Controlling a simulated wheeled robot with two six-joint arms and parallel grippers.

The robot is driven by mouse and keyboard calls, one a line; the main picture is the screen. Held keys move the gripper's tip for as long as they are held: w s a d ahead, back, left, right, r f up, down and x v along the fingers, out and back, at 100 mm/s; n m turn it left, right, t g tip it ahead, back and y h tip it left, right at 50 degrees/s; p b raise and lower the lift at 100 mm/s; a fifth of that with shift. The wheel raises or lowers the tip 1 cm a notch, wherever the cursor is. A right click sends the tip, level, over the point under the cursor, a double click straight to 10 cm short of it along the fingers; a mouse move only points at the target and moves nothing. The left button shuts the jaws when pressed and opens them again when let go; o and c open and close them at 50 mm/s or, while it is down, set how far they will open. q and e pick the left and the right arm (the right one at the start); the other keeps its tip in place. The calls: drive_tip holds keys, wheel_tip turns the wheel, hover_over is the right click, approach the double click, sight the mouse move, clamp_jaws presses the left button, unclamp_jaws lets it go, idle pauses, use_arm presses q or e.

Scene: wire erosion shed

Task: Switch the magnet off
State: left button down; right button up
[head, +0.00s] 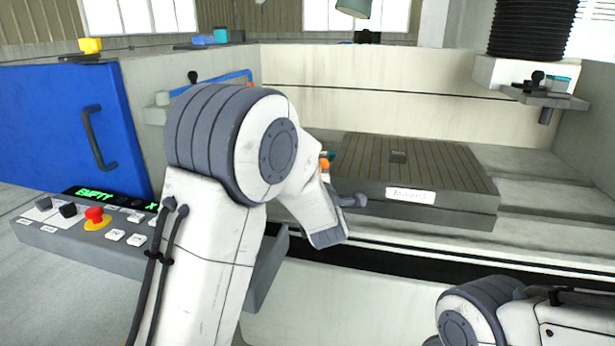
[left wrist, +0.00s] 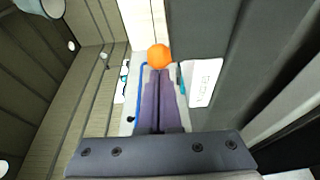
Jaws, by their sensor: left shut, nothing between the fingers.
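The magnet (head: 440,215) is a dark grey slab with a ribbed top and a white "Magnet" label (head: 410,195), right of centre in the head view. An orange ball knob (head: 324,163) shows near its left end, beside my left wrist. In the left wrist view the orange knob (left wrist: 159,56) is just beyond the fingertips of my left gripper (left wrist: 157,76), which is shut and empty. I cannot tell whether they touch. A white label (left wrist: 202,83) is right of it, with a teal piece between. The lever's stem is hidden. In the head view my left arm hides its fingers.
At left are a blue door (head: 60,125) with a handle and a control panel (head: 80,247) with a red button (head: 94,215) and a green "EMPTY" display. A machine head (head: 530,75) hangs at upper right.

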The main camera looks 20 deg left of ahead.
use_arm(q)
drive_tip(key=shift+w+d+b, duration=0.15)
drive_tip(key=shift+d+b, duration=0.3)
drive_tip(key=shift+d, duration=0.25)
use_arm(e)
drive_tip(key=shift+f, duration=0.7)
drive_tip(key=shift+f, duration=0.1)
use_arm(q)
drive_tip(key=shift+s+a+b, duration=0.1)
drive_tip(key=shift+s+b, duration=0.15)
drive_tip(key=shift+b, duration=0.05)
drive_tip(key=s+d, duration=0.5)
drive_tip(key=d, duration=0.2)
drive_tip(key=shift+s+d, duration=0.2)
drive_tip(key=shift+s, duration=0.2)
use_arm(e)
drive_tip(key=shift+s+a+f, duration=0.45)
drive_tip(key=shift+a, duration=0.05)
